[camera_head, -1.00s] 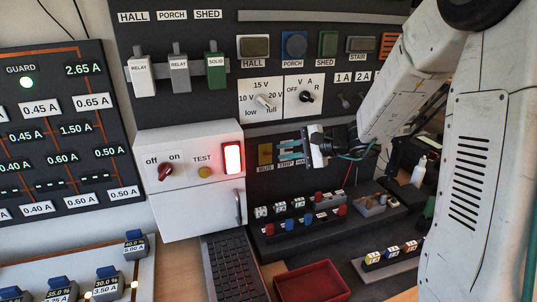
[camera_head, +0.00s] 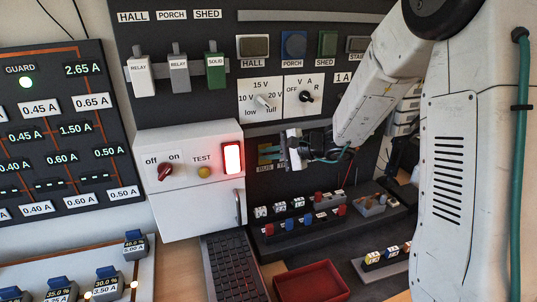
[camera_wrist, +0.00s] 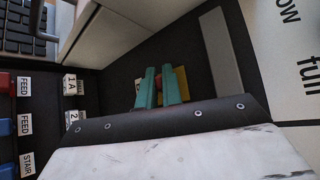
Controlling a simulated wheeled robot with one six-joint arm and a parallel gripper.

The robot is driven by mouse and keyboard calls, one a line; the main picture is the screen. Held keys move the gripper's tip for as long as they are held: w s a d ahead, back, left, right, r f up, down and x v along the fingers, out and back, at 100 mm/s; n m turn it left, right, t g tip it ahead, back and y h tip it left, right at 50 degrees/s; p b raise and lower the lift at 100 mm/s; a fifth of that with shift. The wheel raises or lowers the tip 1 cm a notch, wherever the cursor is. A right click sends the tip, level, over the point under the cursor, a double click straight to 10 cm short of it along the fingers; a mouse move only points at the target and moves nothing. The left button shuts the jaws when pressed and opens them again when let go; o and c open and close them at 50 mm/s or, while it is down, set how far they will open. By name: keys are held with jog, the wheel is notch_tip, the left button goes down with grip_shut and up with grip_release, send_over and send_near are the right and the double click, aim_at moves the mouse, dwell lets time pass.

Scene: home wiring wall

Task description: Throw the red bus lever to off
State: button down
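The red lever (camera_head: 165,172) is on the front of the white box (camera_head: 195,212), under the words "off" and "on". It is tilted, its upper end leaning right toward "on". The wrist view does not show it. My gripper (camera_head: 272,153) is to the right of the box, in front of the dark panel and close to a yellow plate (camera_head: 263,148) labelled BUS. In the wrist view its two teal fingers (camera_wrist: 159,86) stand apart with a narrow gap. A small reddish patch shows between them; I cannot tell what it is. My gripper is well apart from the red lever.
A lit red lamp (camera_head: 232,158) and a yellow TEST button (camera_head: 204,172) are on the box's front. Red and blue blocks (camera_head: 290,224) stand on a dark shelf. A red tray (camera_head: 311,282) lies below.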

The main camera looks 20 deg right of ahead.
jog(key=shift+f, duration=0.1)
jog(key=f+n+t+y, duration=0.1)
jog(key=n+t, duration=0.1)
jog(key=f+n+t+y, duration=0.1)
jog(key=n+t, duration=0.1)
jog(key=shift+s+f+y, duration=0.3)
jog(key=shift+s+y, duration=0.05)
jog(key=shift+y, duration=0.05)
jog(key=shift+w+f+n+t+y, duration=0.1)
jog(key=shift+f+n+t+y, duration=0.15)
jog(key=shift+n+y, duration=0.4)
jog(key=shift+w+f+n+t+y, duration=0.1)
jog(key=shift+f+n+t+y, duration=0.15)
jog(key=shift+n+y, duration=0.45)
jog(key=shift+w+f+n+t+y, duration=0.1)
jog(key=shift+f+n+t+y, duration=0.2)
jog(key=shift+n, duration=0.65)
jog(key=c, duration=1.8)
grip_release()
jog(key=shift+c, duration=0.2)
